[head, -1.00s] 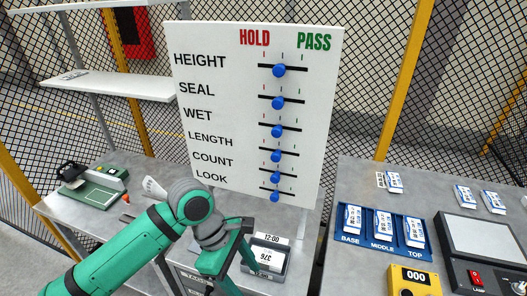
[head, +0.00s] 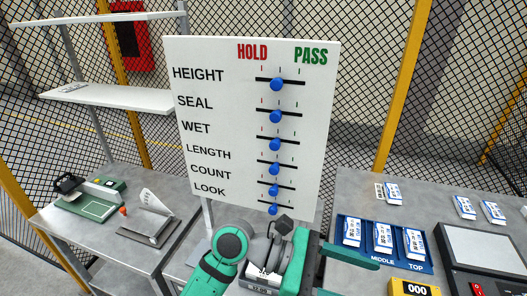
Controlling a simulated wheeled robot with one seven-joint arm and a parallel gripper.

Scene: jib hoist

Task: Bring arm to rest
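My green arm (head: 215,268) rises from the bottom of the head view, in front of the white board. My gripper (head: 355,279) is at the bottom centre, turned to the right. Its two green fingers stand apart, with nothing seen between them; the lower one is cut by the picture's edge. It is in front of the bench edge, left of and below the blue tray. The arm partly hides a grey device (head: 262,285) with a small display below the board.
The white board (head: 225,125) has several blue sliders near the middle of their slots. The right bench (head: 355,185) carries a blue tray (head: 342,254), a yellow counter (head: 402,287) and a scale (head: 485,250). The left bench (head: 110,235) holds a green device (head: 92,203) and a grey clipboard-like stand (head: 148,228).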

